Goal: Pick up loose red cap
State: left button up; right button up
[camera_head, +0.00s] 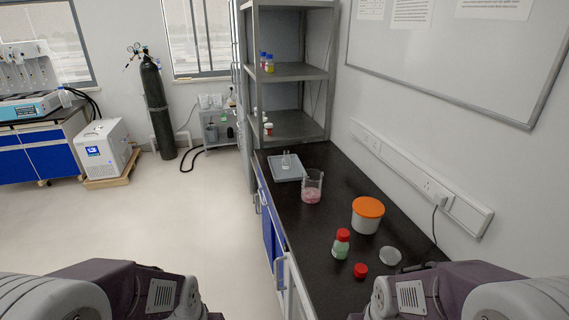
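A loose red cap (360,270) lies on the black bench top, near its front end. It is just right of and nearer than a small bottle (341,248) with pale green contents and its own red cap on. Both my arms enter only at the bottom edge of the head view, the left one at lower left over the floor, the right one at lower right by the bench. No fingertips of either gripper show, so I cannot see what they hold.
A clear round lid or dish (390,256) lies right of the loose cap. Behind stand a white tub with an orange lid (367,214), a beaker with pink contents (312,188) and a grey tray (287,171) holding glassware. A wall with a socket rail (420,182) bounds the bench's right side.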

aim_at(360, 270)
jog(key=i+j+z, duration=0.15)
jog(key=j, duration=0.2)
jog(key=i+j+z, duration=0.2)
jog(key=j, duration=0.15)
jog(key=i+j+z, duration=0.4)
jog(key=j, duration=0.25)
jog(key=i+l, duration=0.05)
jog(key=i, duration=0.05)
